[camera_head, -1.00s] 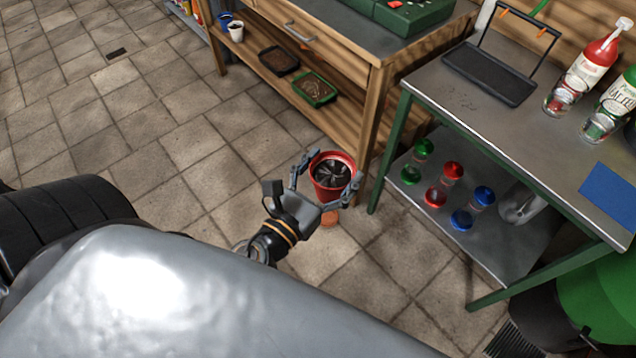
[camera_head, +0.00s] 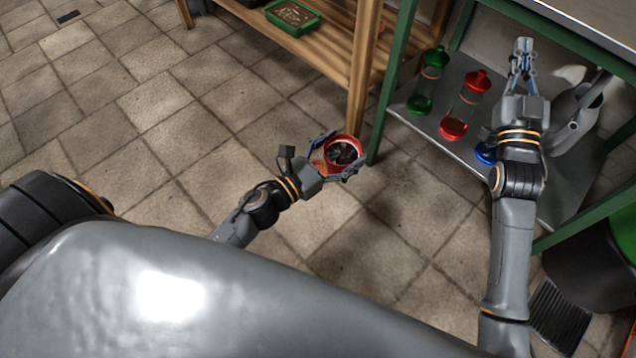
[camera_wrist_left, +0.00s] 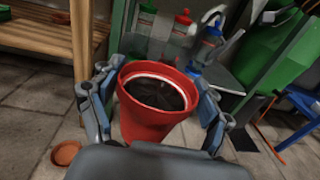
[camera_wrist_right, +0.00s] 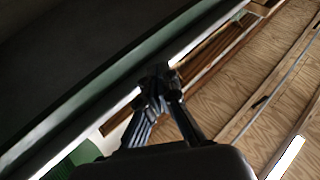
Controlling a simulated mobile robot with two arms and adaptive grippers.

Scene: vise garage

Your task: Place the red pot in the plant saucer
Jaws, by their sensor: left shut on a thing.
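The red pot (camera_head: 350,141), filled with dark soil, is held between the fingers of my left gripper (camera_head: 341,157). In the left wrist view, the pot (camera_wrist_left: 150,122) is upright or nearly so, with one finger on each side, and appears above the floor. The terracotta plant saucer (camera_wrist_left: 66,152) lies on the floor, left of the pot in that view and apart from it. An orange patch beside the pot in the head view may be the saucer, but I cannot tell. My right gripper (camera_head: 523,62) is empty over the green-framed table's lower shelf, its fingertips together.
A wooden bench with a green tray (camera_head: 292,16) on its lower shelf stands behind. The green-framed table's lower shelf (camera_head: 425,130) holds green, red and blue containers and a grey watering can (camera_head: 578,115). A table leg (camera_head: 390,90) is close to the pot. Tiled floor at left is open.

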